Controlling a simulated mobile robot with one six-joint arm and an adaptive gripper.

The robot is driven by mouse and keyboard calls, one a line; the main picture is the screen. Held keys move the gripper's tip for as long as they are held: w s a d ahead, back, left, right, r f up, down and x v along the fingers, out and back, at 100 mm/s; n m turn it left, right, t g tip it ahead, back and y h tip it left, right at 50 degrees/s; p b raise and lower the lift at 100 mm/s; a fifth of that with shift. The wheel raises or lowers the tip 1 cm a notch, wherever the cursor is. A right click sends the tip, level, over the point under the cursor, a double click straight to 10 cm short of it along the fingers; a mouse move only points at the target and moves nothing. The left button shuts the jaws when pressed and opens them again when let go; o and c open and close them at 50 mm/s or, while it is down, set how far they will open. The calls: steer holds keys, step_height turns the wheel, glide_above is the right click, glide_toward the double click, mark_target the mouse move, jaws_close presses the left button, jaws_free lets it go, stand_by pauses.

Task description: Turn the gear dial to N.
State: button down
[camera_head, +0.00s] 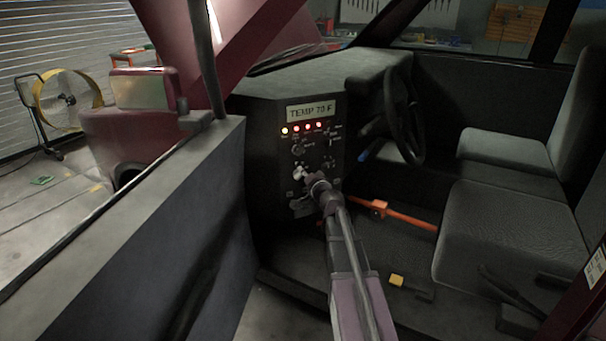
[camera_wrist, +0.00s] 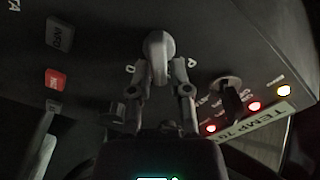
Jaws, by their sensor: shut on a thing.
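The grey gear dial (camera_wrist: 159,45) is at the top centre of the wrist view, with its rounded end up in that picture. My gripper (camera_wrist: 160,85) is shut on it, one finger on each side. Small marks show on the panel to its left and right, too blurred to read surely. The dial's far side and part of its face are hidden by the fingers. In the head view, my gripper (camera_head: 313,181) is at the lower part of the dark control panel (camera_head: 268,160), partly hiding the dial.
A black knob (camera_wrist: 229,93) is close to the right of my gripper in the wrist view. A red button (camera_wrist: 55,80) is to the left. The TEMP display (camera_head: 310,111) and lit lamps are above. An orange bar (camera_head: 400,214) and the seat (camera_head: 510,240) are to the right.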

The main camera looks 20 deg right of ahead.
steer(key=shift+s+a+f+m, duration=0.1)
steer(key=shift+f+m, duration=0.05)
steer(key=shift+m, duration=0.6)
steer(key=shift+s+f+m, duration=0.1)
steer(key=shift+m, duration=0.65)
steer(key=c, duration=0.7)
jaws_free()
steer(key=shift+w+a, duration=0.1)
steer(key=shift+d, duration=0.2)
steer(key=s, duration=1.2)
steer(key=shift+d, duration=0.25)
